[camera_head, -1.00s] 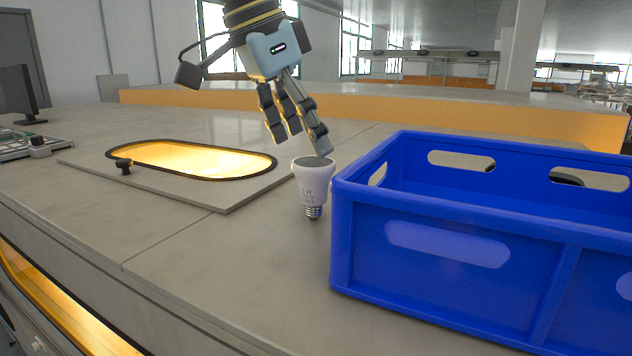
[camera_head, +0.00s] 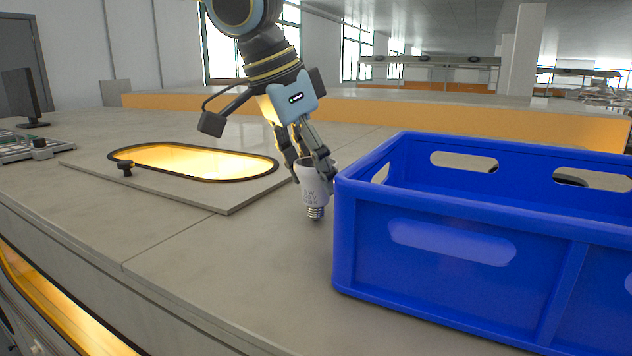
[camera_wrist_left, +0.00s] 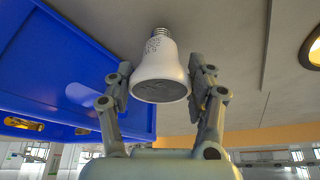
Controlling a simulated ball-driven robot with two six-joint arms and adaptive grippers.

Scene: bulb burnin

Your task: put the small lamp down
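The small lamp is a white bulb (camera_head: 313,187) with printed text and a metal screw base. It stands nearly upright, screw base down, at the left of the blue crate. In the left wrist view the lamp (camera_wrist_left: 160,72) is between the two fingers. My left gripper (camera_head: 309,167) comes down over it from above, with its fingers around the wide upper end. In the left wrist view the finger pads (camera_wrist_left: 162,78) lie very close to the lamp's rim on both sides; I cannot tell if they press on it. My right gripper is out of view.
The blue crate (camera_head: 450,285) stands close to the right of the lamp. A raised plate with a glowing oval opening (camera_head: 225,194) is to the left, with a black knob (camera_head: 125,168). The grey worktop (camera_head: 240,260) in front of the lamp is clear.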

